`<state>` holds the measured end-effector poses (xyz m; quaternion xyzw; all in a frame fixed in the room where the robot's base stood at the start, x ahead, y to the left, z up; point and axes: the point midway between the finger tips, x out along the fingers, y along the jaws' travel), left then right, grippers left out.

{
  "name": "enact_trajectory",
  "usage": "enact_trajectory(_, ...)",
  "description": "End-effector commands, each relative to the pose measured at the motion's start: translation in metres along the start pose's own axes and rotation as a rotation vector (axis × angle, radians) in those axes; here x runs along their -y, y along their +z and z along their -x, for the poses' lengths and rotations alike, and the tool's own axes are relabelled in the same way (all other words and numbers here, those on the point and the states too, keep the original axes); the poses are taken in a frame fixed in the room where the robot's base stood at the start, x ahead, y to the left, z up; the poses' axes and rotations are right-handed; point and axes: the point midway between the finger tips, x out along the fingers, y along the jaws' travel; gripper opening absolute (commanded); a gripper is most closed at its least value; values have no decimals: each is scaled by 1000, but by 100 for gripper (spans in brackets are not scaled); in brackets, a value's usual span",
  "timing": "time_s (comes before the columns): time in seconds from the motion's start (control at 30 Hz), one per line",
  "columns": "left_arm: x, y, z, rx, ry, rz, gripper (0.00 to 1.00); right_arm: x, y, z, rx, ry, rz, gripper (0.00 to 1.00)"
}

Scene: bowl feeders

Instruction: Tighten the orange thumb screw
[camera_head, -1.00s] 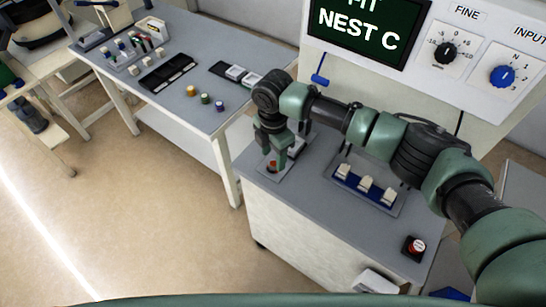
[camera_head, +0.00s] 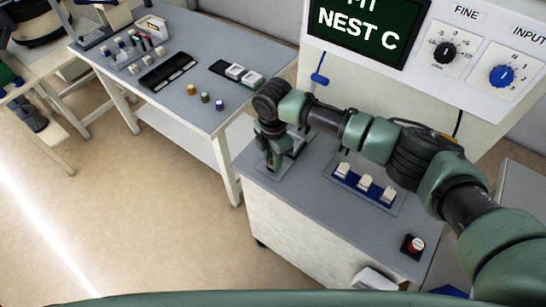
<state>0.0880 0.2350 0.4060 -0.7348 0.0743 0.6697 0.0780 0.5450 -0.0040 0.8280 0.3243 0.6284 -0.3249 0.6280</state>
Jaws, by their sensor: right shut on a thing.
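My right gripper (camera_head: 274,161) points down at a small fixture (camera_head: 296,158) at the left end of the grey bench top. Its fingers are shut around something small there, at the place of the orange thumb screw. The fingers cover the screw almost wholly, so its head and how far it is turned in cannot be made out. My left gripper is not in view.
A blue rack with white switch-like pieces (camera_head: 365,182) stands right of the fixture, under my right arm. A panel with a "NEST C" screen (camera_head: 362,25) rises behind. A side table (camera_head: 185,105) holds small parts and trays.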

Motion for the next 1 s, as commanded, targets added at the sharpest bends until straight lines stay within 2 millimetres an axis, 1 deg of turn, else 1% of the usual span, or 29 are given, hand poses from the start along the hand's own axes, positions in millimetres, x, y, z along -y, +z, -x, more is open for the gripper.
enact_trajectory(0.27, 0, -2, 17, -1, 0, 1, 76, 0, -1, 4, -2, -1, -145, 0)
enact_trajectory(1.0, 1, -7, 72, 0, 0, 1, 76, -1, -1, 5, -2, 0, -837, 0)
